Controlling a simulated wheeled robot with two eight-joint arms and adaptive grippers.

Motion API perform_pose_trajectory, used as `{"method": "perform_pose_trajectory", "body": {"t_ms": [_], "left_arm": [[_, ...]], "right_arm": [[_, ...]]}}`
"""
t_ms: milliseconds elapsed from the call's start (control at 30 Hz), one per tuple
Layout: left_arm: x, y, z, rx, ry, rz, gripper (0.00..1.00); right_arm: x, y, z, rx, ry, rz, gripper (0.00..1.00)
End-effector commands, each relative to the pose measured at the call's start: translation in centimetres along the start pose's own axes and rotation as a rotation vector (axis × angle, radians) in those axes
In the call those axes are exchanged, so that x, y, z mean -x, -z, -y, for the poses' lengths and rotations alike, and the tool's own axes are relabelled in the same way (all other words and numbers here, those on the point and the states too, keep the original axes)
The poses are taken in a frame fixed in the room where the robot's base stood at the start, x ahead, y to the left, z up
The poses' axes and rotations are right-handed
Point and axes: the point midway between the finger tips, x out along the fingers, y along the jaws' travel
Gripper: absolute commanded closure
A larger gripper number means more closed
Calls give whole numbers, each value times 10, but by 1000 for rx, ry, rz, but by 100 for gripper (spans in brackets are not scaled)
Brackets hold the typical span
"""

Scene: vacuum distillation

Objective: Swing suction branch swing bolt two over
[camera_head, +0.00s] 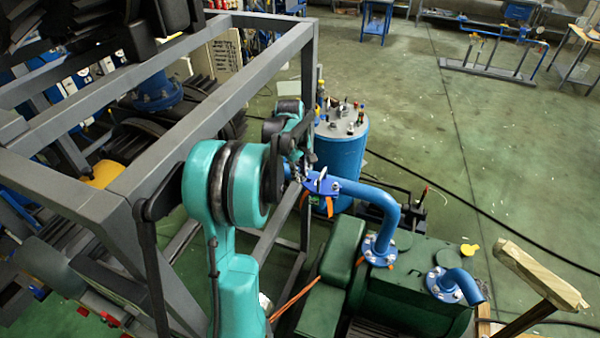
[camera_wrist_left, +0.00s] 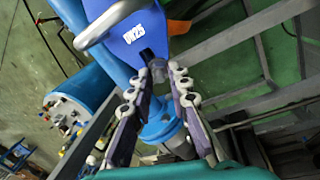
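The suction branch is a thick blue pipe (camera_head: 375,196) rising from a bolted flange on the green pump and bending left. It ends at a blue plate (camera_head: 322,184) with a metal handle; in the left wrist view the plate (camera_wrist_left: 135,35) is marked DN25. A small grey bolt end (camera_wrist_left: 158,72), apparently a swing bolt, shows at the plate's lower edge. My left gripper (camera_head: 303,172) is at the plate's left side. In the left wrist view its fingers (camera_wrist_left: 161,64) are apart, with the bolt end between or just beyond their tips; contact cannot be told. My right gripper is not in view.
A grey metal frame (camera_head: 215,100) stands close around my left arm. A blue cylindrical vessel (camera_head: 341,150) with fittings on its lid stands behind the plate. The green pump (camera_head: 415,300) is at lower right, beside a wooden beam (camera_head: 540,275). Open floor lies upper right.

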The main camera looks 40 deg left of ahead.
Motion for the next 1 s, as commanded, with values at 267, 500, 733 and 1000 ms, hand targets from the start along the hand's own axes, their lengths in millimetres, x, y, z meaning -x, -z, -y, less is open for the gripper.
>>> {"method": "perform_pose_trajectory", "body": {"t_ms": [267,500,733,1000], "left_arm": [[-1,-7,-3,-15,23,-58,100],[-1,-25,-10,-54,109,-289,100],[1,-32,-13,-65,152,-402,100],[3,-32,-13,-64,153,-405,100]], "right_arm": [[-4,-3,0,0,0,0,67],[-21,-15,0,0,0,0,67],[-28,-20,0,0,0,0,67],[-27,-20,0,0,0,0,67]]}}
